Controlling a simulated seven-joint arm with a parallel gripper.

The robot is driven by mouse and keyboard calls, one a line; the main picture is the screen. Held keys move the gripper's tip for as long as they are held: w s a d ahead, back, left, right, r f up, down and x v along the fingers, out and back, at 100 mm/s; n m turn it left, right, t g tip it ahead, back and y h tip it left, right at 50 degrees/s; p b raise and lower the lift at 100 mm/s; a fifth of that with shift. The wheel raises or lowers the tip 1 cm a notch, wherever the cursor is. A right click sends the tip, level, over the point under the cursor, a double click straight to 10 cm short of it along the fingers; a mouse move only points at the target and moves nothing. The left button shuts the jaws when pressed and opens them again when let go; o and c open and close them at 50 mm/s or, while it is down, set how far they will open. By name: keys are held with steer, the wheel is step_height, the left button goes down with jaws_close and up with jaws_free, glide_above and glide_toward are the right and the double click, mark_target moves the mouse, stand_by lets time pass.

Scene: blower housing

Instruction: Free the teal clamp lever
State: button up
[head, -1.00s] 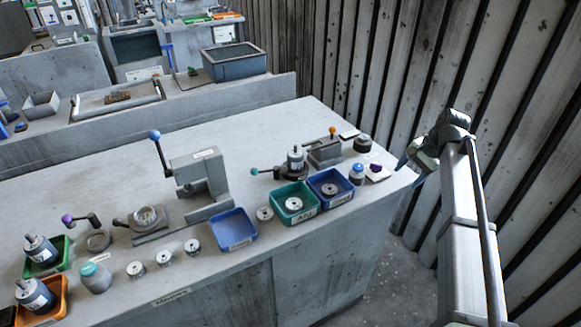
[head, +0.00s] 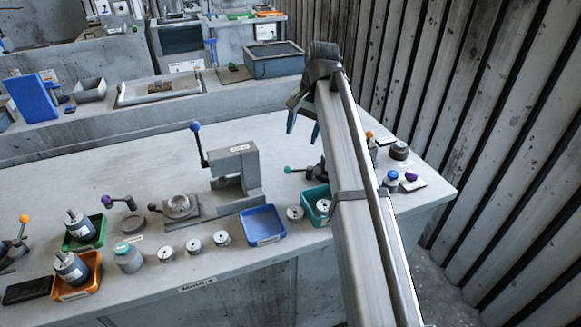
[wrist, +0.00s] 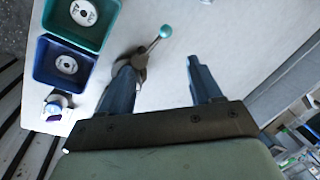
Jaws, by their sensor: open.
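The teal clamp lever shows in the head view as a teal ball (head: 287,170) on a short dark arm pointing left. In the wrist view the lever's teal ball (wrist: 166,31) is at the end of a thin rod from a dark clamp body (wrist: 137,60). My gripper (head: 302,128) is open and empty above the bench near the lever. In the wrist view its two blue fingers (wrist: 158,66) are apart; the left one overlaps part of the clamp, and the ball lies beyond the gap. My arm hides much of the clamp in the head view.
A teal tray (wrist: 104,38) and a dark blue tray (wrist: 43,78), each with a disc, sit beside the clamp. A tall press (head: 236,170) with a blue-knobbed lever stands left of it. Bare bench lies behind.

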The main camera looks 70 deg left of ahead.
mark_target(290, 167)
steer(key=s+f, duration=0.1)
steer(key=f, duration=0.3)
steer(key=s+a+f, duration=0.1)
steer(key=f, duration=0.4)
steer(key=a+f, duration=0.1)
steer(key=f, duration=0.3)
steer(key=shift+s+f, duration=0.25)
steer(key=shift+s, duration=0.15)
jaws_close()
